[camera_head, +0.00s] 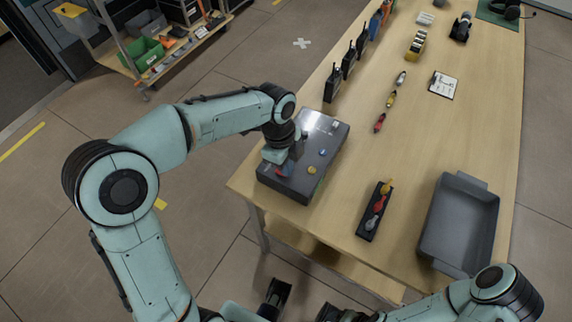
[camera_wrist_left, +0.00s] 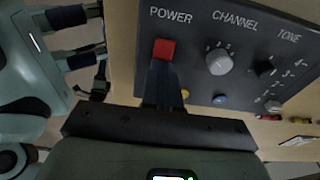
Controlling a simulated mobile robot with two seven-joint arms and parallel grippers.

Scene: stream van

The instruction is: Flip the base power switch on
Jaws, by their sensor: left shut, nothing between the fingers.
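The base (camera_head: 317,160) is a dark grey box at the table's near left corner. In the left wrist view its panel (camera_wrist_left: 200,30) carries a red switch (camera_wrist_left: 165,49) under the word POWER. Whether the switch is on or off I cannot tell. My left gripper (camera_wrist_left: 160,72) is shut and empty, its dark fingertips right at the lower edge of the red switch; contact is unclear. In the head view the left gripper (camera_head: 284,170) reaches down over the near left part of the base. My right arm is low at the bottom right, its gripper not clearly shown.
Several black radios stand behind the base. A black tray (camera_head: 367,228) and a grey bin (camera_head: 430,235) lie right. Bare wood (camera_head: 345,185) separates base and tray.

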